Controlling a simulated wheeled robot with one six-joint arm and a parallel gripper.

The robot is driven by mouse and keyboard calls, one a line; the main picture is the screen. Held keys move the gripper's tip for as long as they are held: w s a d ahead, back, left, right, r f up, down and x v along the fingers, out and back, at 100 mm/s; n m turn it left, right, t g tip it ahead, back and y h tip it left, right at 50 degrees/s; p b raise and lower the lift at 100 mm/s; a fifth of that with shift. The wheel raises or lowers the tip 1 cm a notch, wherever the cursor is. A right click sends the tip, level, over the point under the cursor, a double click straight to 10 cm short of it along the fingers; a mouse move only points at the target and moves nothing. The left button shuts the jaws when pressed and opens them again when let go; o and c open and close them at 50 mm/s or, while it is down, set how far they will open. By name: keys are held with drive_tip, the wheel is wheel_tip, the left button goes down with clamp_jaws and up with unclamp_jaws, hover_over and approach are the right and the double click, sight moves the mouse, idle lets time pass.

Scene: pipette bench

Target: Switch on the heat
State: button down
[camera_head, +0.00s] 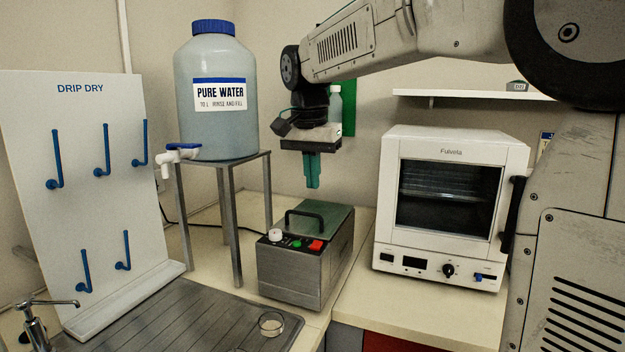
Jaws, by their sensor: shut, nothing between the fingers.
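A grey metal box (305,276) with a dark handle on its green lid stands on the bench in the middle. Its front top strip carries a whitish knob (275,235), a green button (296,244) and a red switch (315,245). A white oven (455,145) stands to the right, door closed, its inside dark. Along its lower front are a black knob (448,270), a dark display (413,263) and a small blue switch (484,277). I cannot tell which control is for heat. My gripper (312,186) is shut and empty, pointing down above the box's lid, apart from it.
A large pure water bottle (215,110) with a white tap stands on a metal stand (227,225). A drip dry board (90,180) with blue hooks is at left. Bare bench (400,308) shows before the oven.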

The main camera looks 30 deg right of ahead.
sight(317, 241)
drive_tip(key=shift+w+d+r, duration=0.1)
drive_tip(key=shift+w+d, duration=0.45)
drive_tip(key=f, duration=0.4)
drive_tip(key=d+f, duration=0.1)
drive_tip(key=f, duration=0.4)
drive_tip(key=w+f, duration=0.1)
drive_tip(key=f, duration=0.4)
drive_tip(key=shift+d, duration=0.15)
